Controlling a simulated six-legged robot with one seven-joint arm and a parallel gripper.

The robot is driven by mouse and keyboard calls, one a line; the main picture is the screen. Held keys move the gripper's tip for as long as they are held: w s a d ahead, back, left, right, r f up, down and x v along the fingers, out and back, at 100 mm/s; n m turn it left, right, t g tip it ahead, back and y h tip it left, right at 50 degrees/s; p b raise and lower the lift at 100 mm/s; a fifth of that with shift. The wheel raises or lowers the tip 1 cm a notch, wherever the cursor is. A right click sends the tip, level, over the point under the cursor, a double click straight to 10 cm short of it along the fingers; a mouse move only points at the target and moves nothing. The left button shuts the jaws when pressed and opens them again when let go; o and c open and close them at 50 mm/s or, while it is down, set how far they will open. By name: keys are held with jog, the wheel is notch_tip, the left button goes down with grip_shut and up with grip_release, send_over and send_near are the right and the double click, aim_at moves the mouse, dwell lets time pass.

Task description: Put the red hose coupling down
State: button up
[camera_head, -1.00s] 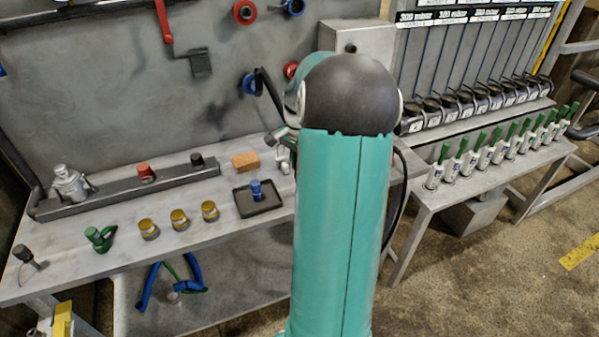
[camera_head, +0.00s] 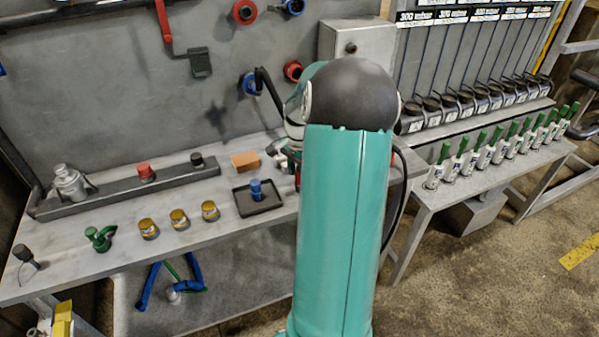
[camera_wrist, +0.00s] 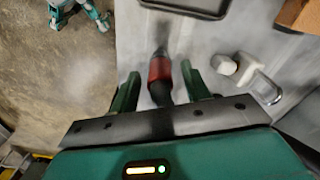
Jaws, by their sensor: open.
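The red hose coupling (camera_wrist: 160,69) has a red band and dark ends. In the wrist view it lies between the two green fingers of my gripper (camera_wrist: 161,74). The fingers are spread, with a gap on each side of the coupling. It appears to be at the grey worktop (camera_wrist: 215,45), but I cannot tell whether it rests fully on it. In the head view my teal arm hides most of the gripper, and only a small bit of red shows beside the arm.
A dark tray (camera_head: 272,204) with a blue fitting (camera_head: 256,190) lies close by, with an orange block (camera_head: 245,160) behind it. A pale fitting (camera_wrist: 245,72) sits right of my gripper in the wrist view. Several yellow-brown pieces (camera_head: 179,218) stand further left.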

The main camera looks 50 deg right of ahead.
notch_tip(320, 180, up, 12)
jog(key=shift+r, duration=0.1)
jog(key=shift+w+a+r, duration=0.15)
jog(key=shift+a, duration=0.15)
jog(key=w+a+r+n+t+h, duration=0.1)
jog(key=a+r+n, duration=0.15)
jog(key=a, duration=0.55)
jog(key=a+r+n, duration=0.2)
jog(key=a+n, duration=0.2)
jog(key=a, duration=0.4)
jog(key=w+a+r+n+t+h, duration=0.1)
jog(key=a+r+n, duration=0.2)
jog(key=a, duration=0.5)
jog(key=s+a+f+n+t+y, duration=0.1)
jog(key=s+a+n, duration=0.4)
jog(key=a, duration=0.3)
jog(key=s+a+f+n+t+y, duration=0.1)
jog(key=s+a+n+t, duration=0.1)
jog(key=s+a+n, duration=0.3)
jog(key=a, duration=0.3)
jog(key=shift+a+t, duration=0.3)
jog(key=shift+a, duration=0.1)
jog(key=shift+d, duration=0.1)
